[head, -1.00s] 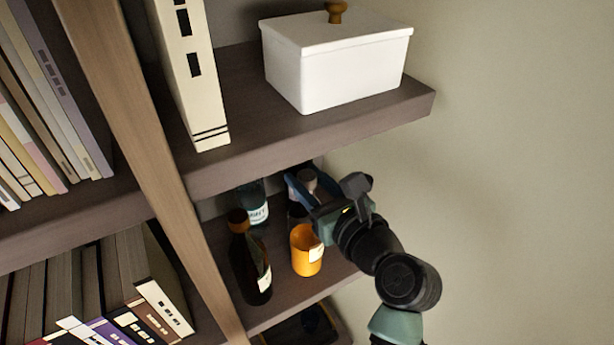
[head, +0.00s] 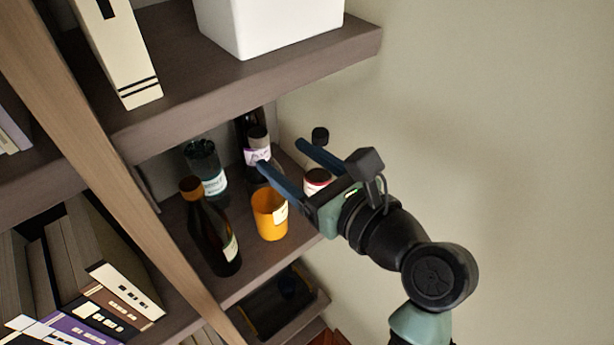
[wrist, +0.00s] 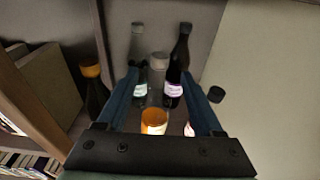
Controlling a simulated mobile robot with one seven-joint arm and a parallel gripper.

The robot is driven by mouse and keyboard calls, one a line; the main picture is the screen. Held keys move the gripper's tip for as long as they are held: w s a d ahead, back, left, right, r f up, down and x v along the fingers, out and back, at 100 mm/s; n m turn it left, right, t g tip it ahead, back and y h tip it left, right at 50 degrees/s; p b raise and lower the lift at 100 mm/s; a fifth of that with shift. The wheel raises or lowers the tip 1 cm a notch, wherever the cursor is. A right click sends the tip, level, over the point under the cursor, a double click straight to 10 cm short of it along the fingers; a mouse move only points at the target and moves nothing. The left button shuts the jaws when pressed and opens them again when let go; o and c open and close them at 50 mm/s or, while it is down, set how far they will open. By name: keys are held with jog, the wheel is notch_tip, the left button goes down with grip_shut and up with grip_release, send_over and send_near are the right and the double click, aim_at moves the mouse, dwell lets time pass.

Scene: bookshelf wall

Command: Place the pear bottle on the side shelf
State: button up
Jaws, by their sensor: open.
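I cannot tell by any readable mark which bottle is the pear bottle. On the shelf (head: 248,262) under the white box stand a brown bottle (head: 212,232) with an orange-brown cap, a teal bottle (head: 205,165), and a dark bottle (head: 247,122) with a purple label. A clear, grey-capped bottle (wrist: 157,88) stands in front of the dark one. A black-capped bottle (head: 320,134) is partly hidden by my gripper. My gripper (head: 281,154) is open; in the wrist view the clear bottle appears between its fingers, with no visible contact.
A thick upper shelf (head: 240,85) holds a white box (head: 270,25) overhead. A wooden upright (head: 95,165) bounds the left, with books (head: 105,285) beyond. Bare wall (head: 480,130) fills the right.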

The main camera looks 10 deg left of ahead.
jog(key=v, duration=0.3)
jog(key=shift+s+d+r+b, duration=0.1)
jog(key=shift+s+d+b, duration=0.15)
jog(key=shift+d+b, duration=0.05)
jog(key=w+d+r+n+t+h, duration=0.25)
jog(key=r+n+t, duration=0.25)
jog(key=r+n, duration=0.25)
jog(key=w+d+r+n+t+h, duration=0.1)
jog(key=w+r+n+t+h, duration=0.25)
jog(key=r+n, duration=0.45)
jog(key=s+d+r+n+t+h, duration=0.1)
jog(key=s+r+n+t+h, duration=0.2)
jog(key=r, duration=0.6)
jog(key=s+d+r+n+t+h, duration=0.2)
jog(key=s+r+n+t+h, duration=0.2)
jog(key=r, duration=0.6)
jog(key=s+n+t, duration=0.2)
jog(key=s+n, duration=0.1)
jog(key=s, duration=0.1)
jog(key=shift+d, duration=0.3)
jog(key=shift+s, duration=0.1)
